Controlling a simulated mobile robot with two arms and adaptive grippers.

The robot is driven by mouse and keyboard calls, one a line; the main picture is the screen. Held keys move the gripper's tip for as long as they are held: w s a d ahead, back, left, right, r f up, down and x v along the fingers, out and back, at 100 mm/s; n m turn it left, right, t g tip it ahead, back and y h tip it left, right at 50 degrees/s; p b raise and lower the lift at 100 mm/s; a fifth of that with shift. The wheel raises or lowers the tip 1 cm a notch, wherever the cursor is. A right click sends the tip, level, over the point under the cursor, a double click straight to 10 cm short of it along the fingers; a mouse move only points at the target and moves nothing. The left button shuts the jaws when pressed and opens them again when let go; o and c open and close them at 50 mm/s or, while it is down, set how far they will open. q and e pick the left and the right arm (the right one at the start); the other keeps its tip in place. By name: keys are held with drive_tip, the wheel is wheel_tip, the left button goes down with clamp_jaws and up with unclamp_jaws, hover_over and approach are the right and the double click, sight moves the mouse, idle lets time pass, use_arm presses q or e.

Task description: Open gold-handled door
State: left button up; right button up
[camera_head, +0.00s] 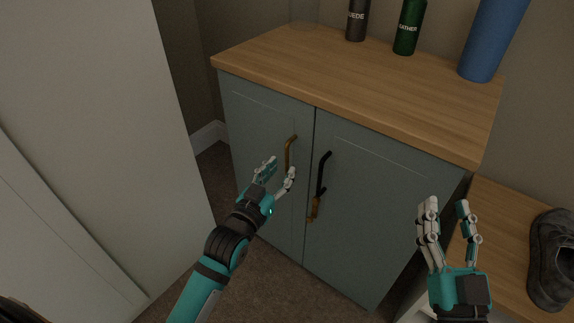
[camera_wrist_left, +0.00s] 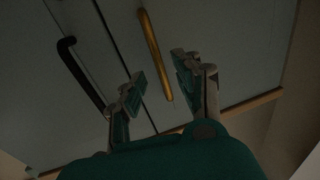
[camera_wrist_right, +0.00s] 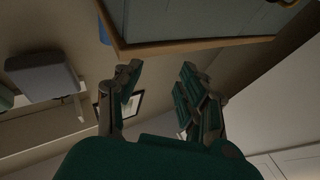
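The gold-handled door (camera_head: 252,115) is the left door of a grey-blue cabinet and looks shut. Its gold handle (camera_head: 288,148) is upright near the middle seam; my left gripper hides its lower part in the head view. My left gripper (camera_head: 279,172) is open at the handle. In the left wrist view, the gold handle (camera_wrist_left: 155,55) runs into the gap between the open fingers (camera_wrist_left: 157,82); I see no finger closed on it, and contact cannot be told. My right gripper (camera_head: 446,208) is open and empty, right of the cabinet front; its fingers also show in the right wrist view (camera_wrist_right: 160,85).
The right door (camera_head: 365,190) has a black handle (camera_head: 323,173) with a small brown-gold item (camera_head: 314,208) at its lower end. Bottles, including a blue one (camera_head: 492,40), stand on the wooden top (camera_head: 340,75). A shoe (camera_head: 552,262) sits on a lower bench. A pale panel (camera_head: 85,130) stands left.

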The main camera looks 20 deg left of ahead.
sight(286, 163)
use_arm(q)
drive_tip(key=shift+w+d+b, duration=0.2)
drive_tip(key=shift+w, duration=0.85)
drive_tip(key=shift+w+d+b, duration=0.15)
drive_tip(key=shift+w, duration=0.9)
use_arm(e)
drive_tip(key=r+t, duration=0.1)
drive_tip(key=s+r+t, duration=0.2)
drive_tip(key=r, duration=0.1)
drive_tip(key=shift+s+y, duration=0.1)
drive_tip(key=shift+y, duration=0.3)
use_arm(q)
clamp_jaws()
